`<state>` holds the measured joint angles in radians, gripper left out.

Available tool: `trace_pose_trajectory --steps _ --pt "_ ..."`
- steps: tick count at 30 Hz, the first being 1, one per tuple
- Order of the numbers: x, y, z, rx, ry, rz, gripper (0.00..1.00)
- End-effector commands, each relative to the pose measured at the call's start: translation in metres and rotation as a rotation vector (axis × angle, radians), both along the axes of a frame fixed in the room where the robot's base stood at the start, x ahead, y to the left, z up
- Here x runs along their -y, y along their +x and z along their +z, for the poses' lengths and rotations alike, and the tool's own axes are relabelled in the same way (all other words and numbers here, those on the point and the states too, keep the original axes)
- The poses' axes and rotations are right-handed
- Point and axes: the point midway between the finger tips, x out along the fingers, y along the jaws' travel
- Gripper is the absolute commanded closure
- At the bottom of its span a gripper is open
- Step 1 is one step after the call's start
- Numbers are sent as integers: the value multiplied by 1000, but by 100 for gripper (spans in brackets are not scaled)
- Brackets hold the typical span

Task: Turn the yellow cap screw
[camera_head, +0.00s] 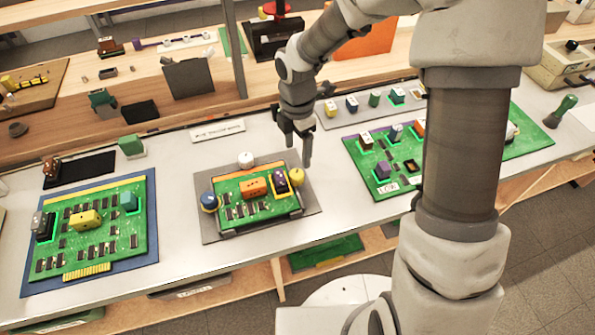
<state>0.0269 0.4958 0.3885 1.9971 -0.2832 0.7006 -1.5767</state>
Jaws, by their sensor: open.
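A yellow cap screw (297,177) stands at the right corner of the middle green board (240,214), which lies on a grey plate (212,236). A white cap (246,160) is at the board's back edge, and a blue cap (209,201) with some yellow below it is at its left. My gripper (296,152) points down with its fingers apart and empty. In the picture it is just above the yellow cap screw, and no contact shows.
The middle board carries an orange block (254,188) and a dark purple block (281,182). Another green board (105,232) lies at left on a blue mat. A third board lies at right, partly behind my arm. A white label strip (217,131) lies behind.

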Motion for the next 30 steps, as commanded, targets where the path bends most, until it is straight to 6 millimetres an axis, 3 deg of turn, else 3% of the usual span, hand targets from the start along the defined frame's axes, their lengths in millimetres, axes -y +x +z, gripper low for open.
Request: trace_pose_trajectory --steps 6,12,18,26,30 --pt "-1 -1 -50 -4 0 2 22" --pt "0 -1 -80 -3 -1 -1 22" --pt "0 0 -91 -1 -1 0 22" --pt "0 0 -92 0 0 -1 22" --pt "0 0 -92 0 0 -1 45"
